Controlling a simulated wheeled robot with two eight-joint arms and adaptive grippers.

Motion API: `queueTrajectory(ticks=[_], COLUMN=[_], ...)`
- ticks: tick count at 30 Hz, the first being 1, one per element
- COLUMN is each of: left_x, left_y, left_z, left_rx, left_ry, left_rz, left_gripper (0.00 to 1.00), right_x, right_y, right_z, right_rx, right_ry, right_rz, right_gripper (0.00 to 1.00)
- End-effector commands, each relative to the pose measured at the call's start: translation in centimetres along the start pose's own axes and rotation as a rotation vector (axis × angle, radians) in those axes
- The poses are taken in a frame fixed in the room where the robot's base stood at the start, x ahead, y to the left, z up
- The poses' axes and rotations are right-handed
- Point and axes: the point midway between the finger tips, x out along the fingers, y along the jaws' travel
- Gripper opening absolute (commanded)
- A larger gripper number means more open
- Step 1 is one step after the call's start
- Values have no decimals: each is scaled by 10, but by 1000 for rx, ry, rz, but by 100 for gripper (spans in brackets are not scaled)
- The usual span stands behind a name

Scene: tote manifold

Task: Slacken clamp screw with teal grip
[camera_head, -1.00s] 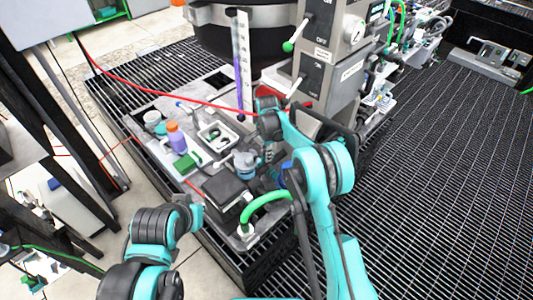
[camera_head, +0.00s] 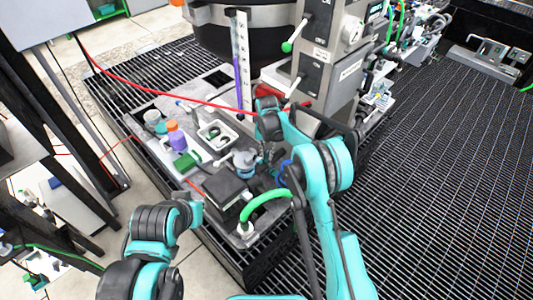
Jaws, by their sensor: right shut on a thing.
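My right gripper (camera_head: 264,158) points down at the bench, just right of a blue-grey round fitting (camera_head: 245,160) with a pale handle. It is shut at the clamp screw's teal grip, which my fingers and wrist mostly hide. The screw's thread and the clamp body cannot be made out. My left arm comes in at the lower left. Its end (camera_head: 196,200) is near the bench's front edge, apart from the fitting, and its jaws are too small and turned away to read.
A black box (camera_head: 226,188) and a thick green hose (camera_head: 262,203) stand close in front of my right gripper. A white tray (camera_head: 217,134), an orange-capped purple bottle (camera_head: 177,139) and a green block (camera_head: 186,160) lie left. A red hose (camera_head: 180,98) crosses above the bench. A grey switch column (camera_head: 325,65) rises behind.

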Motion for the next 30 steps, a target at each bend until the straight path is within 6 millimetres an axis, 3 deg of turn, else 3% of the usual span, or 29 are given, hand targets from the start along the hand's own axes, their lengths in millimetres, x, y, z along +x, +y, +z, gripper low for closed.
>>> queueTrajectory(ticks=[30], left_x=[-4], left_y=[0], left_z=[-3], left_rx=[0], left_ry=[0], left_rz=[0], left_gripper=[0], right_x=[0], right_y=[4], right_z=[-2], right_rx=[-964], right_ry=[2], right_rz=[1], right_gripper=[0])
